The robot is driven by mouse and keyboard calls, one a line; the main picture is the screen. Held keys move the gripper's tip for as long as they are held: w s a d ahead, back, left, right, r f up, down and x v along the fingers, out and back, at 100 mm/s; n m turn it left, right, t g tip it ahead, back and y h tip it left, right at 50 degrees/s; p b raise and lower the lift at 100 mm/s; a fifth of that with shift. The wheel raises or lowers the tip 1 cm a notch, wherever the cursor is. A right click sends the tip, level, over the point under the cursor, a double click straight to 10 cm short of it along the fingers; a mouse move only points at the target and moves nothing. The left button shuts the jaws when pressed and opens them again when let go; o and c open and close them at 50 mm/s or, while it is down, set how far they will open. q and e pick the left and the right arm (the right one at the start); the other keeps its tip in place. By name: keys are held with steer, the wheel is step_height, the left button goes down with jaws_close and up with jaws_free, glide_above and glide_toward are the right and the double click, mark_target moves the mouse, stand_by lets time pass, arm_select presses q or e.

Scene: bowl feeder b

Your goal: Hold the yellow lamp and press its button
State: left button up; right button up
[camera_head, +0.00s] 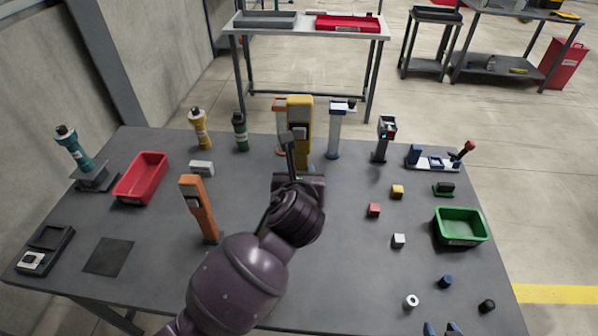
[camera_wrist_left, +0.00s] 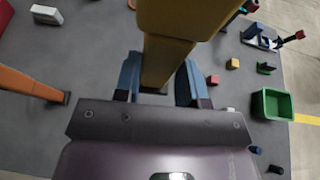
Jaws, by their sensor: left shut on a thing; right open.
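The yellow lamp (camera_head: 299,130) stands upright near the back middle of the table, with a grey panel on its upper part. My left gripper (camera_wrist_left: 158,84) is shut on the yellow lamp (camera_wrist_left: 178,25), with a blue finger on each side of its lower body. In the head view my left arm hides much of that grip. I cannot tell whether the lamp's base touches the table. My right gripper (camera_head: 442,329) shows only as two blue fingertips at the bottom edge, apart and empty, far from the lamp.
An orange lamp (camera_head: 199,210) stands left of my left arm. Another orange-topped device (camera_head: 280,115) and a white-blue one (camera_head: 335,132) stand close by the yellow lamp. A red bin (camera_head: 141,179), a green bin (camera_head: 461,226) and several small blocks lie around.

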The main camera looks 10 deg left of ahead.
arm_select(q)
steer(key=shift+f, duration=0.65)
arm_select(e)
steer(key=shift+w+r, duration=0.1)
arm_select(q)
steer(key=shift+f+b, duration=0.35)
steer(key=shift+f, duration=0.65)
arm_select(e)
steer(key=shift+f, duration=0.2)
arm_select(q)
steer(key=shift+f, duration=0.6)
arm_select(e)
steer(key=shift+w, duration=0.2)
arm_select(q)
step_height(320, 180, down, 9)
steer(key=b, duration=0.3)
steer(key=shift+f, duration=0.2)
arm_select(e)
steer(key=shift+w+a+f+t, duration=0.15)
steer(key=shift+w+f, duration=0.1)
steer(key=shift+f, duration=0.15)
steer(key=shift+w+f+t, duration=0.15)
steer(key=shift+w+f, duration=0.1)
steer(key=shift+f, duration=0.15)
stand_by(1.3)
arm_select(q)
steer(key=shift+f+b, duration=0.6)
steer(key=shift+f, duration=0.5)
arm_select(e)
steer(key=shift+f, duration=0.5)
